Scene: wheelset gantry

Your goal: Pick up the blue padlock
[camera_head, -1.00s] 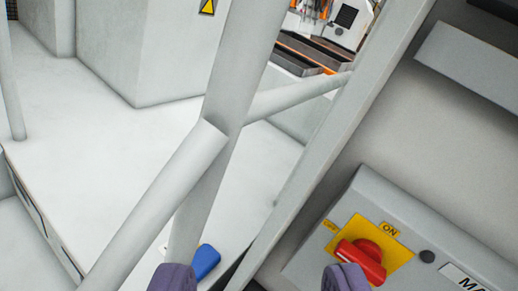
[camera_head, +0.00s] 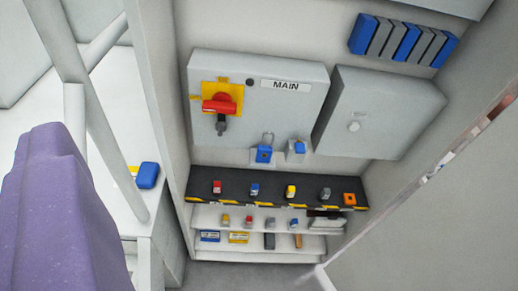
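Several small blue items could be the blue padlock. One with a raised grey shackle (camera_head: 264,154) is at the wall just under the MAIN box. A small blue-and-grey one (camera_head: 254,190) stands on the black shelf, between red and yellow ones. All are small and far off. A large purple finger of my gripper (camera_head: 60,220) fills the lower left. The other finger is not in view, and no padlock shows against the visible finger.
The grey MAIN box (camera_head: 285,105) has a red rotary handle (camera_head: 219,106) on a yellow plate. A grey box (camera_head: 380,112) is beside it. The black shelf (camera_head: 330,205) has a striped edge. Left are grey posts (camera_head: 105,130) and a blue object (camera_head: 147,175). A panel edge (camera_head: 430,165) crosses right.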

